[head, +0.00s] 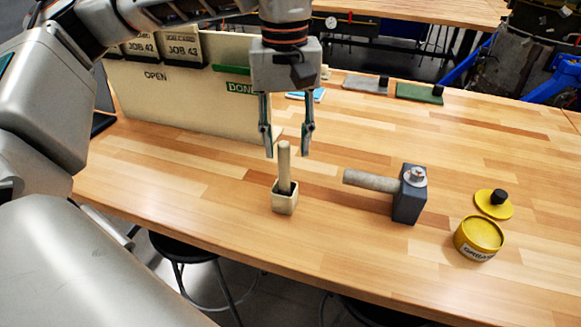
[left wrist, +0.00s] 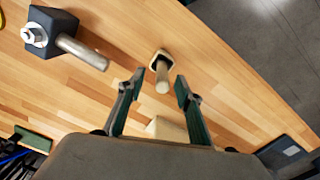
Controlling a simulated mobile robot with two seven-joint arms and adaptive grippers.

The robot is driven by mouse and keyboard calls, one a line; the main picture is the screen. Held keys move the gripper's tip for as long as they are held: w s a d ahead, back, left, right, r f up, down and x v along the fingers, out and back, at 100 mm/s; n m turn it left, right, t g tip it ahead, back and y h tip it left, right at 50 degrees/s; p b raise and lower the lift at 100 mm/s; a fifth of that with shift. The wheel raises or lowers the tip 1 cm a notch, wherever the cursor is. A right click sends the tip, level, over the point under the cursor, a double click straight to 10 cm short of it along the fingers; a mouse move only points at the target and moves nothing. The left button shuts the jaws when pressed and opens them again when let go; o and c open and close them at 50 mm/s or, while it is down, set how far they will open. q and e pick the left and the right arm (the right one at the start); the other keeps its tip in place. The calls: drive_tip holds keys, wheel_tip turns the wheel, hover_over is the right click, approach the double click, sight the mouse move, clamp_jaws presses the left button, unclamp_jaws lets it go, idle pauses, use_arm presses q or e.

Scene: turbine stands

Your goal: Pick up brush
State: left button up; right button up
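The brush stands upright in a small cream square holder (head: 285,203) on the wooden table. Its pale round handle (head: 284,160) points up, and its lower end is hidden inside the holder. My left gripper (head: 288,154) is open and points down, its two fingers at or just above the top of the handle. In the left wrist view, the handle (left wrist: 162,80) shows ahead of the gap between the open fingers (left wrist: 158,88), apart from both. The fingers hold nothing. My right gripper is in neither view.
A dark block with a grey cylinder (head: 408,195) lies right of the holder. Further right are an open yellow grease tin (head: 479,238) and its yellow lid (head: 494,204). A cream job board (head: 180,105) stands behind left. Grey (head: 366,84) and green (head: 419,93) pads lie at the back.

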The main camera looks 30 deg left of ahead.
sight(284, 167)
use_arm(q)
drive_tip(key=shift+w+a+r, duration=0.15)
drive_tip(key=shift+w+a, duration=0.05)
drive_tip(key=shift+a, duration=0.15)
drive_tip(key=shift+w+f, duration=0.25)
drive_tip(key=shift+f, duration=0.05)
drive_tip(key=shift+w+f, duration=0.1)
drive_tip(key=shift+f, duration=0.45)
drive_tip(key=shift+s+f, duration=0.25)
drive_tip(key=shift+f, duration=0.45)
drive_tip(key=shift+a+f+b, duration=0.15)
drive_tip(key=shift+f+b, duration=0.1)
drive_tip(key=shift+f, duration=0.9)
drive_tip(key=shift+a+f+b, duration=0.1)
drive_tip(key=shift+f+b, duration=0.1)
drive_tip(key=shift+f, duration=0.95)
clamp_jaws()
